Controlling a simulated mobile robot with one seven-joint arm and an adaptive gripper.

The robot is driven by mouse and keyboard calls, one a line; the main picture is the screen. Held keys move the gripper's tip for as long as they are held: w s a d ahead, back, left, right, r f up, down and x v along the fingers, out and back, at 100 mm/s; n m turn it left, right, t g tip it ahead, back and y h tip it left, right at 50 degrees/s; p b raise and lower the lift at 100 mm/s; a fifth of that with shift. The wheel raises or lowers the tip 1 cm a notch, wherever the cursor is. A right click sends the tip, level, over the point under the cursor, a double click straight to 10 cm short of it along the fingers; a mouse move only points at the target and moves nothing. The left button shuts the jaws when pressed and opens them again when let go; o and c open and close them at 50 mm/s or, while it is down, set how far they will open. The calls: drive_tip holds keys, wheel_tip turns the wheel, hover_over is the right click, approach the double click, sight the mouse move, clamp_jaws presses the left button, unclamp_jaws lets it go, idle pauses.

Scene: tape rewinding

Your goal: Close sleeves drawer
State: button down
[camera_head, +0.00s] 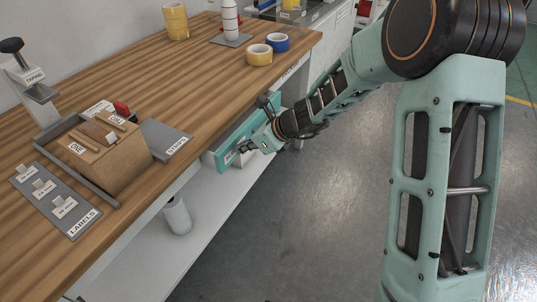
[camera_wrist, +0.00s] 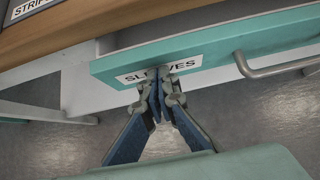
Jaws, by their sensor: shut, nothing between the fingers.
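The sleeves drawer (camera_head: 222,159) has a teal front and sits under the workbench's front edge in the head view. It stands out from the bench, partly open. In the wrist view its teal front (camera_wrist: 215,45) carries a "SLEEVES" label (camera_wrist: 187,66) and a grey bar handle (camera_wrist: 275,70) to the right. My gripper (camera_wrist: 159,84) is shut and empty, its fingertips at the label's lower edge, over part of the lettering. I cannot tell whether they touch the front. In the head view my gripper (camera_head: 243,147) is at the drawer front, and my arm hides part of the drawer.
The wooden workbench (camera_head: 185,70) holds a cardboard box (camera_head: 110,155) in a grey tray, a labels plate (camera_head: 55,200), tape rolls (camera_head: 259,54) and a white bottle (camera_head: 230,20). A white lower shelf (camera_head: 215,205) lies beneath. The floor right of the bench is clear.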

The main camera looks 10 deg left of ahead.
sight(230, 139)
drive_tip(key=a, duration=0.1)
drive_tip(key=w+a+p, duration=0.1)
drive_tip(key=a, duration=0.1)
drive_tip(key=w+a, duration=0.1)
drive_tip(key=a, duration=0.1)
drive_tip(key=shift+a, duration=0.15)
drive_tip(key=shift+w+a+r, duration=0.1)
drive_tip(key=shift+a+r, duration=0.05)
drive_tip(key=shift+a, duration=0.2)
drive_tip(key=shift+r, duration=0.1)
